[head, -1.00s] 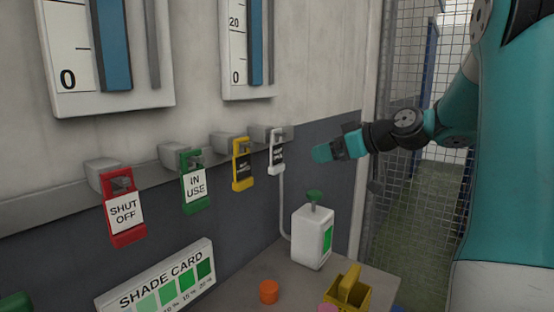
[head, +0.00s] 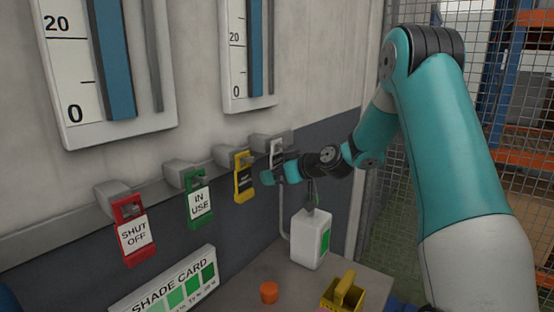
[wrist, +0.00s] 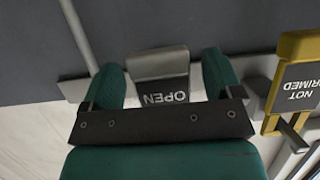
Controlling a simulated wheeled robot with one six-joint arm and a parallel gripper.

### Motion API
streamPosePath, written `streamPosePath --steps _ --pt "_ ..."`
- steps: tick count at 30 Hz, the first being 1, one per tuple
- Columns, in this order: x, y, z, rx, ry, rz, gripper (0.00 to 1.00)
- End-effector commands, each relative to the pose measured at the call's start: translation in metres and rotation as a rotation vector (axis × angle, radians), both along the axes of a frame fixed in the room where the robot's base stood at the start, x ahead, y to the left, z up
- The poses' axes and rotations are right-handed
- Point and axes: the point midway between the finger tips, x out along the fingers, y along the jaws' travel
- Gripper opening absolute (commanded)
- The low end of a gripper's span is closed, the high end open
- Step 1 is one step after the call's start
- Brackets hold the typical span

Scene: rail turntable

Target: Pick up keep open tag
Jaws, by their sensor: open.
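The keep open tag (head: 276,150) is a small light-grey tag with a dark label, hanging on the rightmost wall hook in the head view. My gripper (head: 277,174) is at its lower end and hides part of it. In the wrist view, the tag (wrist: 158,62) shows upside down with the word OPEN readable; the rest of its label is hidden by my gripper. The two green fingers of my gripper (wrist: 162,75) stand open on either side of the tag, with narrow gaps showing beside it.
A yellow tag (head: 243,178) hangs just left, close to my gripper; it reads NOT PRIMED in part in the wrist view (wrist: 301,73). Green IN USE (head: 198,200) and red SHUT OFF (head: 133,232) tags hang further left. A white bottle (head: 311,240) stands below.

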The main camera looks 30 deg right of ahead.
Motion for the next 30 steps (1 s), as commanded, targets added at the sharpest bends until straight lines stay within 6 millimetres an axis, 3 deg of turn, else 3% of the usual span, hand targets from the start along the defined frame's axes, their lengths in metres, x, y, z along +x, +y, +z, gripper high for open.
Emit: streamPosePath --steps 8,11,15,16,30 --pt "0.0049 0.0024 -0.0032 0.001 0.000 0.001 0.85" --pt "0.0048 0.0023 -0.0032 0.001 0.000 0.001 0.67" --pt "0.0046 0.0020 -0.0031 0.001 0.000 0.001 0.35" --pt "0.0046 0.0020 -0.0031 0.001 0.000 0.001 0.32" --pt "0.0049 0.0019 -0.0003 -0.001 -0.003 0.001 0.32"
